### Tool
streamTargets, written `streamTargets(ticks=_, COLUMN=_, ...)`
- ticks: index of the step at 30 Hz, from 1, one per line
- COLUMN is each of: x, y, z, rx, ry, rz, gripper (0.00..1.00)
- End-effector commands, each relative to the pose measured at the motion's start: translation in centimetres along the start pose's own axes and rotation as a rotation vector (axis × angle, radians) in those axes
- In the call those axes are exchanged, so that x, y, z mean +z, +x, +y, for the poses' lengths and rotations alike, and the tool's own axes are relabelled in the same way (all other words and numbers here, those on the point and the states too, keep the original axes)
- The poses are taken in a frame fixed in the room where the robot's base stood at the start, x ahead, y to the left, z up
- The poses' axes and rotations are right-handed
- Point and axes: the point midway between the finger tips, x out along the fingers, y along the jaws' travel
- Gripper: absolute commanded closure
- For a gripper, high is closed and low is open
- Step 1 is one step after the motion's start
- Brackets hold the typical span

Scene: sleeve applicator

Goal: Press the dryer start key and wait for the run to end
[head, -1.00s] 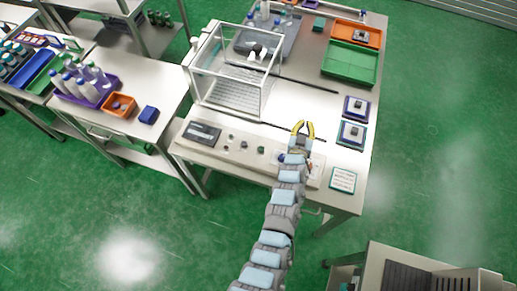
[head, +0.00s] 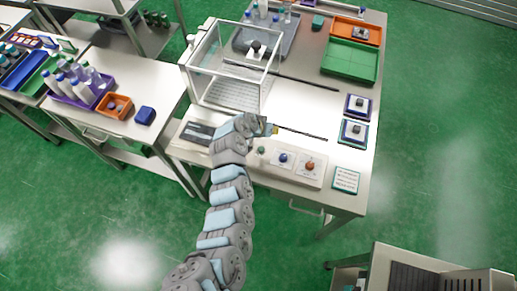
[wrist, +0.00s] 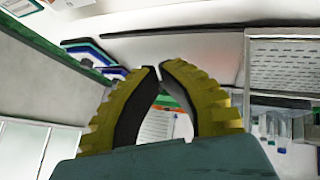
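A control panel runs along the bench's front edge, with a dark display (head: 199,132) at its left. To the right sit a small green key (head: 261,150), a blue knob (head: 283,157) and an orange knob (head: 309,166). I cannot read which one is the dryer start key. My gripper (head: 272,129) is above the panel's middle, behind the green key, and my wrist hides part of the panel. In the wrist view my yellow gripper fingers (wrist: 160,68) have their tips almost together with nothing held between them.
A clear-walled box (head: 232,65) stands behind the panel. A thin dark rod or slot (head: 302,134) lies right of my gripper. Green (head: 350,62) and orange (head: 354,32) trays are at the back right. Two framed pads (head: 354,132) and a label card (head: 346,179) are at the right.

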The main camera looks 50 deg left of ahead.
Motion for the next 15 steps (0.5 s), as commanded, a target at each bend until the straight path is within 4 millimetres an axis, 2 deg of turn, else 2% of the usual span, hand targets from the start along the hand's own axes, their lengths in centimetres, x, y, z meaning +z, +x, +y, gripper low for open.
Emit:
streamTargets(ticks=9, x=1.9, y=-2.6, z=-0.6, rx=0.112, ry=0.016, rz=-0.137, gripper=1.00)
streamTargets(ticks=15, x=2.0, y=-3.0, z=-0.5, rx=0.126, ry=0.019, rz=-0.152, gripper=1.00)
